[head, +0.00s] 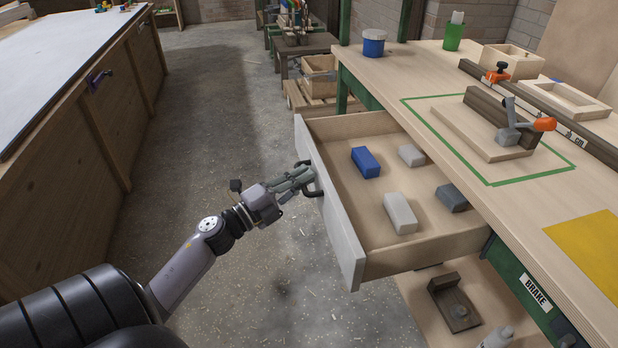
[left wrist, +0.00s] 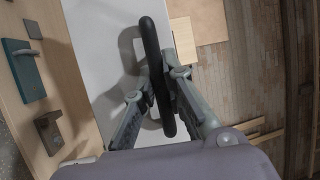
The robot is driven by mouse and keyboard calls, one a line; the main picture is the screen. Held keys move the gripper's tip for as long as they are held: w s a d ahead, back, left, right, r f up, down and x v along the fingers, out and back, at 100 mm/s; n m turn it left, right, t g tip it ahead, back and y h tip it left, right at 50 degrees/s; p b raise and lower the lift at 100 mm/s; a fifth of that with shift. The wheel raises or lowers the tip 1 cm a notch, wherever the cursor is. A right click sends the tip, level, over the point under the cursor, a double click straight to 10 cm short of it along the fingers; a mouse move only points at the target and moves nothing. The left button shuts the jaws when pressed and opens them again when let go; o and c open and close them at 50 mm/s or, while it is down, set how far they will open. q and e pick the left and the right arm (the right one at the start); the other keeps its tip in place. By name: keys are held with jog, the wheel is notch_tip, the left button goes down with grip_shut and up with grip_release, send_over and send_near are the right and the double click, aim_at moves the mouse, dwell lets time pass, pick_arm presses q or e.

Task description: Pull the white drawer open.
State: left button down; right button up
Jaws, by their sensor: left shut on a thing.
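The white drawer (head: 330,203) stands pulled out from under the workbench, its inside open to view in the head view. Its white front also fills part of the left wrist view (left wrist: 98,40). The dark handle (head: 314,187) is on the drawer front. My left gripper (head: 308,178) is at the handle, and in the left wrist view its fingers are shut on the dark handle bar (left wrist: 157,75). In the drawer lie a blue block (head: 366,162), a white block (head: 400,213), a grey block (head: 411,155) and a dark grey block (head: 452,198). My right gripper is not in view.
A lower shelf (head: 425,285) lies beneath the drawer. A wooden cabinet (head: 75,130) stands at left. The concrete floor (head: 220,110) between is mostly clear.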

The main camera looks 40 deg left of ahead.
pick_arm(q)
jog(key=c, duration=1.9)
grip_release()
jog(key=shift+s, duration=0.1)
jog(key=v, duration=1.2)
